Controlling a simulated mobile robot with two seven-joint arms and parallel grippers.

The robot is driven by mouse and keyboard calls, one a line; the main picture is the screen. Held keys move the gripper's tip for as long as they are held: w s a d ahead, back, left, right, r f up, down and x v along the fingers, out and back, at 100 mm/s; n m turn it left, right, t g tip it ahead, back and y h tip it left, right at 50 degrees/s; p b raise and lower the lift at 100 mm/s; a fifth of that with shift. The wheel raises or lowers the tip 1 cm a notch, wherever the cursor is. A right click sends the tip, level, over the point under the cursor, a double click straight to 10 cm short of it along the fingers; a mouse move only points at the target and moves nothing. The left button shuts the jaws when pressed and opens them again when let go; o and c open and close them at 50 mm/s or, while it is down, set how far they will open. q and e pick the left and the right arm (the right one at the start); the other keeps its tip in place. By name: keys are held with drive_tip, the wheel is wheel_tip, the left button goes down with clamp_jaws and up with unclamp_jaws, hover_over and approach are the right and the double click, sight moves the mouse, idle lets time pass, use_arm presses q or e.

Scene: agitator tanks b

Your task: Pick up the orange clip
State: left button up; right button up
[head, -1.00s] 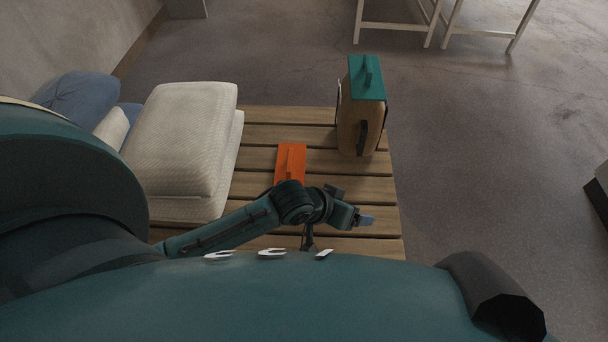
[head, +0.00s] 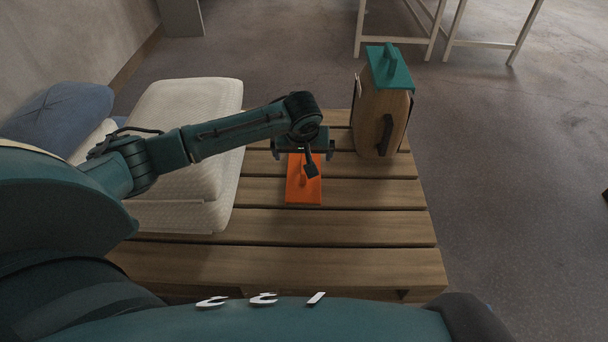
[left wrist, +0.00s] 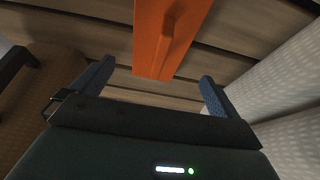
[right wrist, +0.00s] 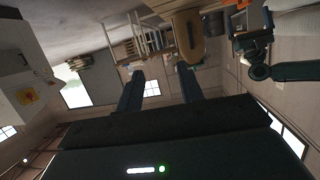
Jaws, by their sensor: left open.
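The orange clip (head: 297,190), a flat orange plate with a raised ridge, lies on the wooden slatted pallet table (head: 370,232). My left gripper (head: 303,154) is open above the clip's far end, and the arm hides part of that end. In the left wrist view the clip (left wrist: 150,45) shows between and beyond the two open blue fingers (left wrist: 157,75), with nothing held. My right gripper (right wrist: 161,72) has its fingers apart and empty in the right wrist view, facing the room. It does not show in the head view.
A wooden case with a teal top (head: 389,70) stands right of the clip. White cushions (head: 178,105) are stacked at the left, with a blue pillow (head: 62,118) behind. The near slats are clear. White-legged tables (head: 440,30) stand farther back.

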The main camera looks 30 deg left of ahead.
sight(304, 161)
use_arm(q)
drive_tip(key=shift+x, duration=0.75)
drive_tip(key=b+x, duration=0.1)
drive_tip(key=x, duration=0.1)
drive_tip(key=b+x, duration=0.1)
drive_tip(key=x, duration=0.1)
drive_tip(key=shift+d+f, duration=0.15)
drive_tip(key=shift+f, duration=0.15)
drive_tip(key=shift+w+f, duration=0.15)
drive_tip(key=shift+f, duration=0.15)
drive_tip(key=shift+r, duration=0.1)
drive_tip(key=c, duration=1)
use_arm(e)
drive_tip(key=f, duration=0.2)
drive_tip(key=a+n, duration=0.1)
drive_tip(key=shift+w+f+g, duration=0.25)
drive_tip(key=shift+f+g, duration=0.05)
drive_tip(key=shift+f, duration=0.1)
